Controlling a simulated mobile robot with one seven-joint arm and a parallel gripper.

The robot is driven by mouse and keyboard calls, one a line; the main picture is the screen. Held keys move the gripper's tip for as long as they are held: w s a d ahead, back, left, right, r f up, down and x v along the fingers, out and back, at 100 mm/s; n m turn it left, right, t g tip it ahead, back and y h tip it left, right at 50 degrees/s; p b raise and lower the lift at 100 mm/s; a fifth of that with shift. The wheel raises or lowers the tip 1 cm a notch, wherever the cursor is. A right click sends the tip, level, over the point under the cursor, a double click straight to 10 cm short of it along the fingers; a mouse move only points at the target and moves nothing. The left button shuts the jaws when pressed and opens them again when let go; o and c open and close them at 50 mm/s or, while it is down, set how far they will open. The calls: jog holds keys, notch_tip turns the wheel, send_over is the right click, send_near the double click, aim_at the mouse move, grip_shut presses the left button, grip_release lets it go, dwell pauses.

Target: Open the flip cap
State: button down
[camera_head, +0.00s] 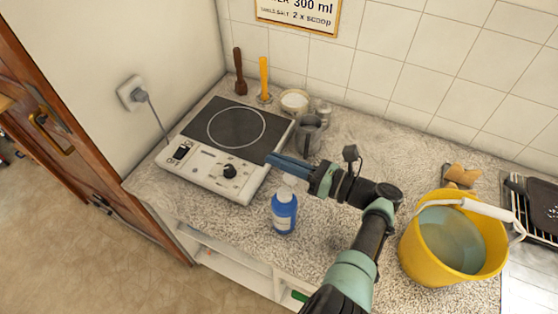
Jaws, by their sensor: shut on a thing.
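A blue bottle (284,214) with a pale label stands upright on the speckled counter, close to its front edge. Its white flip cap (290,181) shows at the top, partly hidden by my gripper. My gripper (272,160) reaches in from the right, with its blue fingers pointing left across the top of the bottle. The fingers are close together and shut on the flip cap. The exact contact is small and partly covered, and I cannot tell how far the cap is tilted.
A hotplate (236,127) with a knob lies left of the bottle. A grey metal jug (309,136) stands behind my gripper. A yellow bucket (420,262) of water stands at the right, near my arm. A white bowl (295,101) sits by the wall. Counter between jug and bucket is mostly clear.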

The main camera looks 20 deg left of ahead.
jog(key=shift+f, duration=0.1)
dwell(0.3)
jog(key=c, duration=1)
grip_release()
notch_tip(320, 180, up, 10)
jog(key=p, duration=0.4)
